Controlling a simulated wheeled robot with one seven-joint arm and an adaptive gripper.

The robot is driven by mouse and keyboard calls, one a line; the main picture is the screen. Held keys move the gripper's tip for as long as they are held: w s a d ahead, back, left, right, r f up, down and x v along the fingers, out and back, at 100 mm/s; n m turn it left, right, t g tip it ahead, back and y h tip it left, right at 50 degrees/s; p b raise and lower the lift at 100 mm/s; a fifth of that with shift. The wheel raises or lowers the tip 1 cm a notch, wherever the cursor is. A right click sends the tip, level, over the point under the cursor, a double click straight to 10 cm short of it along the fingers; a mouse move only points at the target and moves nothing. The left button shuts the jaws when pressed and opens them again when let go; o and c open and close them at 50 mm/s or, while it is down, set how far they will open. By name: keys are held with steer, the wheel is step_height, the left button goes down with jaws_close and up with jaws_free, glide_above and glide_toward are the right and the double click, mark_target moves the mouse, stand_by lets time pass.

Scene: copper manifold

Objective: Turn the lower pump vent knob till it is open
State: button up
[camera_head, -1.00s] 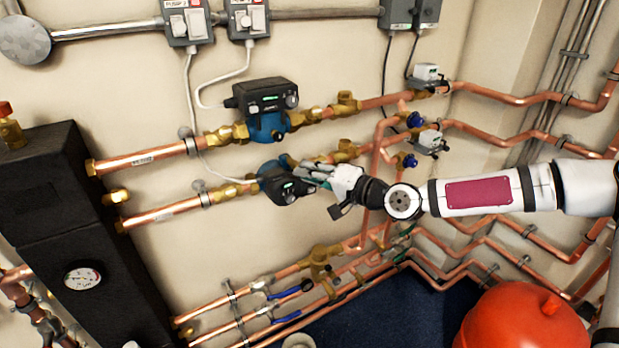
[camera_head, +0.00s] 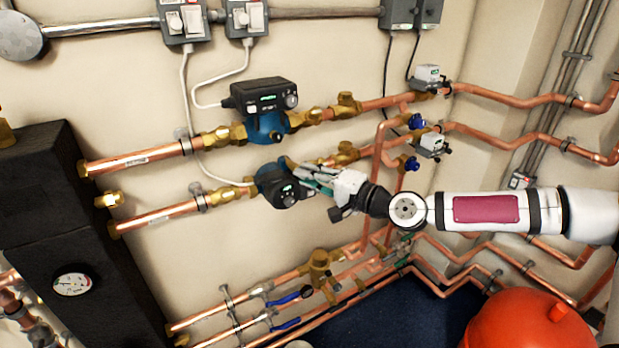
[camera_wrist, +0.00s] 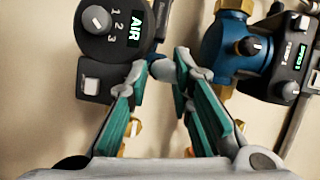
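The lower pump (camera_head: 283,188) is a blue body with a black round head on the lower copper line. My gripper (camera_head: 312,178) is at the pump's right side. In the wrist view my gripper (camera_wrist: 167,58) has its teal-padded fingers apart, with a small grey knob-like piece (camera_wrist: 160,70) showing between the tips. I cannot tell whether the fingers touch it, nor how far it is turned.
The upper pump (camera_head: 265,105) sits just above and also shows at right in the wrist view (camera_wrist: 262,48). Copper pipes with blue-handled valves (camera_head: 285,300) run below. A red tank (camera_head: 530,320) stands at lower right, and a black insulated block (camera_head: 50,200) at left.

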steer(key=shift+o, duration=1.4)
steer(key=shift+d, duration=0.1)
steer(key=f+v, duration=0.1)
steer(key=v, duration=1)
steer(key=shift+s+d+r, duration=0.3)
steer(key=shift+r, duration=0.2)
